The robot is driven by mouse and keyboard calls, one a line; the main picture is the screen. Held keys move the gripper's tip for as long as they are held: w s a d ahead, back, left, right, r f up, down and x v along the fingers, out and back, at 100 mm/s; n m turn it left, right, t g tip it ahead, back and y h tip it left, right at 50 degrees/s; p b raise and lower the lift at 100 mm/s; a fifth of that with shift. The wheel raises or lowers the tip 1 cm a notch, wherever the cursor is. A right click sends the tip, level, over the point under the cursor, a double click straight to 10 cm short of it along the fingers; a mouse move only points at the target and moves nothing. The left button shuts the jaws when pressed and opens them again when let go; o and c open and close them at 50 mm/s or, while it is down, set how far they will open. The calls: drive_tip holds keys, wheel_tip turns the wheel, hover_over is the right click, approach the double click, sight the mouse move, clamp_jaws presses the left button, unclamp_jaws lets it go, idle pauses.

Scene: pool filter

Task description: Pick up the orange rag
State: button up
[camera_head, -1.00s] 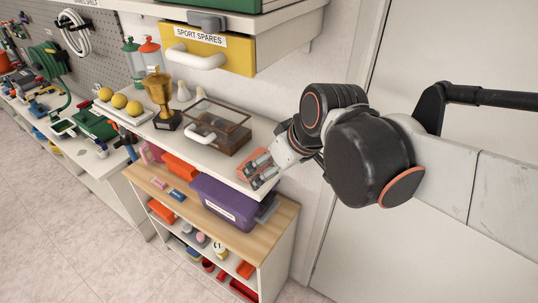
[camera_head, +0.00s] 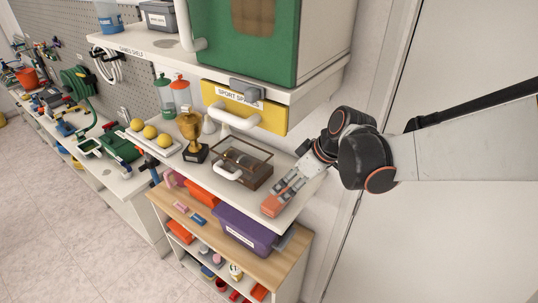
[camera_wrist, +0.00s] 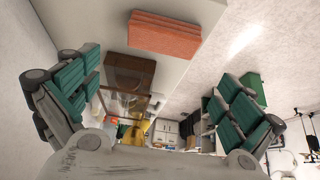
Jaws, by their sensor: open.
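The orange rag (camera_head: 272,206) is a folded, layered flat block lying at the right end of the white shelf. It also shows in the wrist view (camera_wrist: 165,34), near the top and between the two fingers. My gripper (camera_head: 284,190) is over that shelf end, close to the rag. In the wrist view its green-padded fingers (camera_wrist: 155,100) are spread wide with nothing between the pads. In the head view the fingers hide part of the rag. I cannot tell if they touch it.
A brown case with a clear lid (camera_head: 243,165) stands just left of the rag, with a gold trophy (camera_head: 191,132) beyond it. The yellow drawer (camera_head: 243,107) hangs above. A purple bin (camera_head: 243,228) sits below on the wooden top. A white wall and door stand at right.

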sight(271, 206)
drive_tip(key=shift+x, duration=5.05)
drive_tip(key=shift+s+a, duration=0.1)
drive_tip(key=c, duration=0.6)
